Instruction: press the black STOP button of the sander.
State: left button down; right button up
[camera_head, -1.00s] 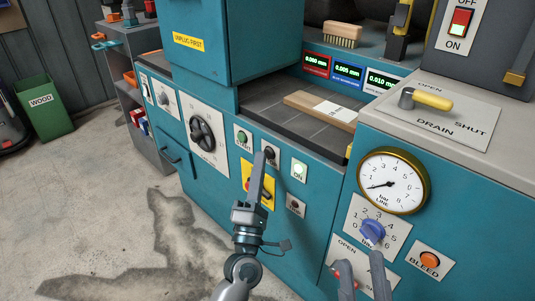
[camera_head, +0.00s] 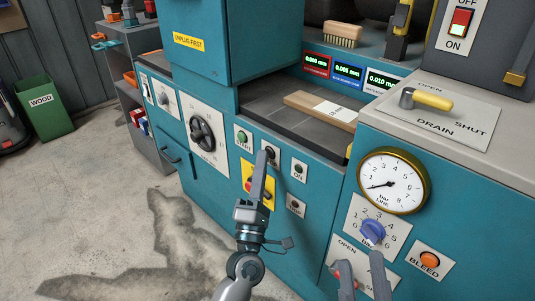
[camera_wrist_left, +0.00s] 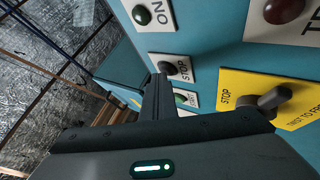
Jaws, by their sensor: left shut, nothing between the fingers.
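The black STOP button (camera_head: 270,152) sits on a white plate on the teal sander front, right of the green START button (camera_head: 242,137). My left gripper (camera_head: 262,157) is shut and empty, its fingertips right at the STOP button and partly covering its plate. In the left wrist view the fingertips (camera_wrist_left: 158,80) lie beside the STOP button (camera_wrist_left: 172,68); I cannot tell if they touch. The ON lamp (camera_head: 298,169) is dark. My right gripper (camera_head: 362,272) is open and empty at the bottom right, low before the panel.
A yellow plate (camera_wrist_left: 233,84) with its own STOP marking and a knob is just below the button, partly behind my left gripper. A dark red lamp (camera_wrist_left: 284,9) is beside the ON lamp. A gauge (camera_head: 393,181) and blue knob (camera_head: 372,231) are at the right.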

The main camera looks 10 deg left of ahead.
pick_arm(q)
jog(key=shift+s+a, duration=0.1)
jog(key=shift+s, duration=0.05)
jog(key=shift+s+a, duration=0.35)
jog(key=shift+s, duration=0.15)
jog(key=s+a+p, duration=0.1)
jog(key=s, duration=0.1)
jog(key=s+a, duration=0.2)
jog(key=shift+p, duration=0.35)
dwell(0.4)
dwell(0.7)
